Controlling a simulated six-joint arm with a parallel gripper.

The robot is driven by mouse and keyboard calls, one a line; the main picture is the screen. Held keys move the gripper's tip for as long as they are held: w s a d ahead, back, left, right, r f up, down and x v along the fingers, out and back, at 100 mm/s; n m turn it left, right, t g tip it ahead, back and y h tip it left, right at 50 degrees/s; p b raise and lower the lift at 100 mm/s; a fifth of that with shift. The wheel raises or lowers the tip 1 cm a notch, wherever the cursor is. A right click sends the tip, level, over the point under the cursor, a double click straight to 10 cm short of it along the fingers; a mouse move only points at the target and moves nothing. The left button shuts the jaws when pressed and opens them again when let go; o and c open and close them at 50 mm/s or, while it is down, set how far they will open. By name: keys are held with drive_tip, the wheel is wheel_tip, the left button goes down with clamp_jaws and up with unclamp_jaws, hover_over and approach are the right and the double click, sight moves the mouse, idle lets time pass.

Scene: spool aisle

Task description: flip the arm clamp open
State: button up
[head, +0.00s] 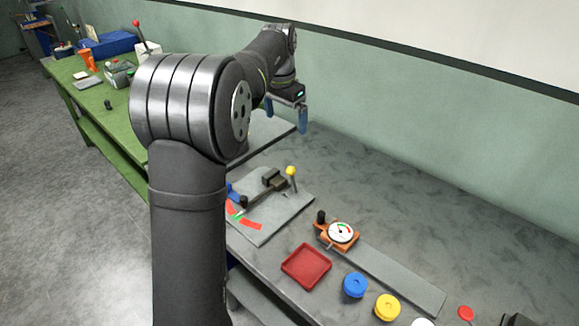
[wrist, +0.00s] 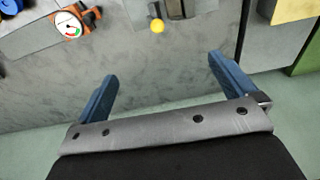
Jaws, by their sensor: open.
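A grey base plate (head: 277,223) on the bench carries what looks like the arm clamp, a dark arm (head: 263,192) lying low across it. A yellow ball knob (head: 291,171) stands up at its far end, and red and green marks lie at its near end. The knob (wrist: 157,26) also shows in the wrist view, at the top beyond the fingers. My gripper (head: 301,118) is open and empty, with blue fingers, above the bench behind the clamp and apart from it. The fingers (wrist: 163,70) are spread wide in the wrist view. My arm hides part of the plate's left side.
A dial gauge (head: 341,232) on an orange mount sits by a long grey strip (head: 395,277). A red tray (head: 306,266), a blue disc (head: 355,285) and a yellow disc (head: 388,307) lie in front. A green bench (head: 95,108) with clutter stands left. The wall runs behind.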

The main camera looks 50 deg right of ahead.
drive_tip(key=shift+r, duration=0.35)
